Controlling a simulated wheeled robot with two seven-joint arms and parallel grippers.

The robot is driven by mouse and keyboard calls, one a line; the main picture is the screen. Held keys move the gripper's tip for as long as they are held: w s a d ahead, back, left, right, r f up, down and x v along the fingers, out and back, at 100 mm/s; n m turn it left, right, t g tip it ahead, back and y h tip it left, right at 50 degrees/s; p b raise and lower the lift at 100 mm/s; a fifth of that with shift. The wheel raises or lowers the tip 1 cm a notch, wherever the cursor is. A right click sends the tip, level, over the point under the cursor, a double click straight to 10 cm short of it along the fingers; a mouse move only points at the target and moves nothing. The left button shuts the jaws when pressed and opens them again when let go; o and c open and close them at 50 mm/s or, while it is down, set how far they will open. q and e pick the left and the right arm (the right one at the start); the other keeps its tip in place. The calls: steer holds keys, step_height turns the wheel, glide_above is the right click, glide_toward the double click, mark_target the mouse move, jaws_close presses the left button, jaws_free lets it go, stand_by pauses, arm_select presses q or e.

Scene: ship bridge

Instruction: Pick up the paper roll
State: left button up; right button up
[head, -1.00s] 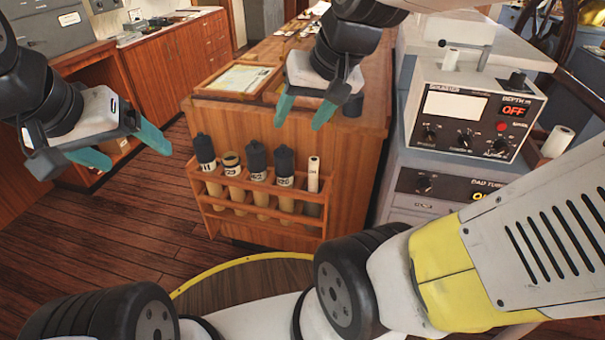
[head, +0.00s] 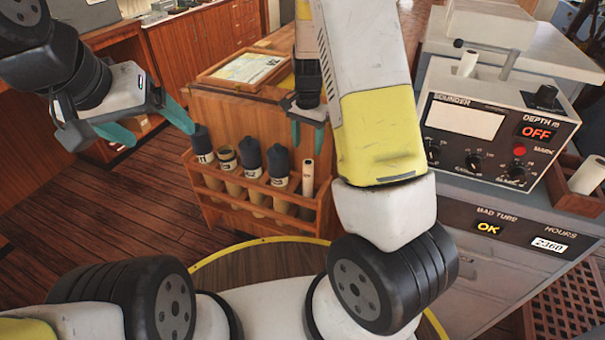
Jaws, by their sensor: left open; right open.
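Another sits tilted in a wooden holder (head: 588,175) at the right edge. A slim roll (head: 308,178) stands in the rightmost slot of the wooden rack (head: 248,205). My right gripper (head: 306,128) is open in front of the wooden cabinet, above the rack's right end, partly hidden by my own arm. My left gripper (head: 150,124) is open and empty above the floor, left of the rack.
The rack holds several dark-capped tubes (head: 250,155). A framed chart (head: 243,68) lies on the cabinet top. The grey sounder console (head: 500,125) with knobs and a lever (head: 478,45) fills the right. Wooden floor is clear at left.

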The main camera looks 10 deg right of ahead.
mark_target(308, 172)
step_height(308, 172, down, 6)
steer(key=shift+f, duration=0.1)
steer(key=f, duration=0.4)
steer(key=shift+s+d, duration=0.2)
steer(key=shift+f, duration=0.65)
jaws_close()
